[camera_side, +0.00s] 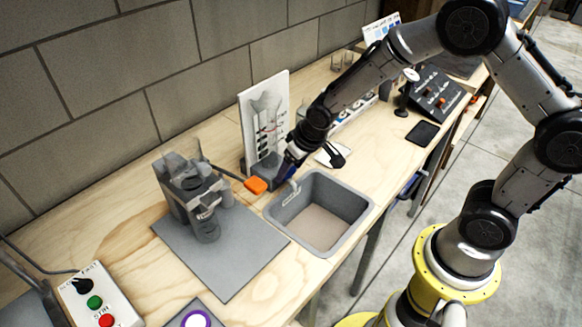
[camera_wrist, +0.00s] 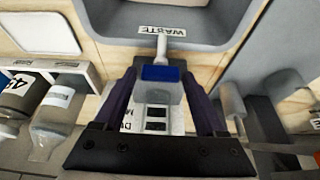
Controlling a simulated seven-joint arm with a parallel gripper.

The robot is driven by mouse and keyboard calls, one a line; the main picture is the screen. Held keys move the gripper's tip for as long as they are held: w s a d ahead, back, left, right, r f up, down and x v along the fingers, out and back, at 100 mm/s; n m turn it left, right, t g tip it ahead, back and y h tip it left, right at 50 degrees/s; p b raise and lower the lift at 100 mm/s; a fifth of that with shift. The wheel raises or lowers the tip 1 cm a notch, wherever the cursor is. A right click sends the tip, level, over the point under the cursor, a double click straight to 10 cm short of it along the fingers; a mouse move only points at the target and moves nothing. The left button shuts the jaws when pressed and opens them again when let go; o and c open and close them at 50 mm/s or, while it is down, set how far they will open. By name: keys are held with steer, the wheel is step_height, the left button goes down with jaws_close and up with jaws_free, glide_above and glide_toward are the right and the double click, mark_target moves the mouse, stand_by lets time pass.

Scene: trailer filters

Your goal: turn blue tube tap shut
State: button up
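In the wrist view a blue block-shaped piece (camera_wrist: 160,73), which looks like the blue tap, sits between the fingertips of my gripper (camera_wrist: 159,82). A pale spout or tube end (camera_wrist: 162,46) sticks out beyond it towards the waste basin. My two dark fingers stand apart on either side of the blue piece, with a visible gap at each side, so the gripper looks open around it. In the side view my gripper (camera_side: 287,172) points down beside the white stand (camera_side: 277,85) and the basin; the tap is hidden there. Whether the tap is turned open or shut I cannot tell.
The grey waste basin (camera_side: 365,203) is right of my gripper in the side view. An orange-ended handle (camera_side: 256,185) and a grey machine (camera_side: 185,195) are on the left. In the wrist view a labelled bottle (camera_wrist: 52,118) is at left and grey parts (camera_wrist: 232,100) are close at right.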

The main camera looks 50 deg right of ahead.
steer(key=v, duration=1.4)
steer(key=shift+f, duration=0.1)
